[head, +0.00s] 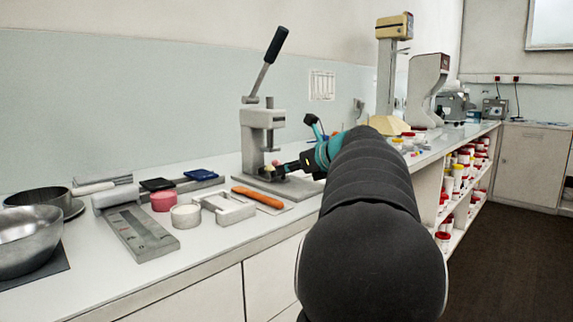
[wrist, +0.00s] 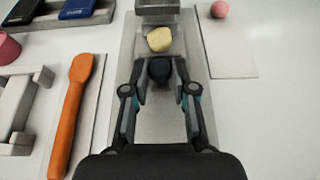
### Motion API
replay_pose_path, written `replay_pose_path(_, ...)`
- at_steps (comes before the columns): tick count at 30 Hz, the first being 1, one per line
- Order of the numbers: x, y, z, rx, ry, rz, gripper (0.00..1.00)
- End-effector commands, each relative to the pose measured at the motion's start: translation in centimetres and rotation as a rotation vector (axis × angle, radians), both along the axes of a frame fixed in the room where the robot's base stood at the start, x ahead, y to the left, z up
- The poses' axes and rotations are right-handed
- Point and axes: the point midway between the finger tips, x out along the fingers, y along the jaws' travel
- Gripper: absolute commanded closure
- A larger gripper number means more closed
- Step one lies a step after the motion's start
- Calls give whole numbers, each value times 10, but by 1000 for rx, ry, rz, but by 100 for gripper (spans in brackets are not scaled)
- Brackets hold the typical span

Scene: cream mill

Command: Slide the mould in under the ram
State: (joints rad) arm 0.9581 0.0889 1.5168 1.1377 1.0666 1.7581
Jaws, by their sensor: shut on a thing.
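The mould (wrist: 160,70) appears in the wrist view as a dark rounded piece between my fingertips; most of it is hidden by the fingers. My gripper (wrist: 160,82) is shut on it, low over the grey base plate (wrist: 165,125) of the press. A pale yellow lump (wrist: 159,39) is just beyond it; I cannot tell whether the two are joined. The ram's grey block (wrist: 157,10) is at the top edge, past the lump. In the head view, my gripper (head: 285,170) is right of the press (head: 262,145), whose black-handled lever (head: 276,45) is raised.
An orange spatula (wrist: 74,110) lies left of my gripper in the wrist view, beside a grey frame (wrist: 18,100). A pink ball (wrist: 220,9) is on a pale board to the right.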

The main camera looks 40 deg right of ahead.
Motion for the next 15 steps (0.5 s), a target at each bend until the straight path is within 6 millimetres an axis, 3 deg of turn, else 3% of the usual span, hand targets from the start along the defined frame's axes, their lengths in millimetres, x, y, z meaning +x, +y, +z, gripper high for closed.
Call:
replay_pose_path(11, 1, 2, 2, -1, -6, 3, 100)
replay_pose_path(12, 1, 2, 2, 0, -7, 2, 66)
replay_pose_path(14, 1, 2, 2, 0, -6, 1, 51)
replay_pose_path(15, 0, 2, 1, 0, -6, 1, 50)
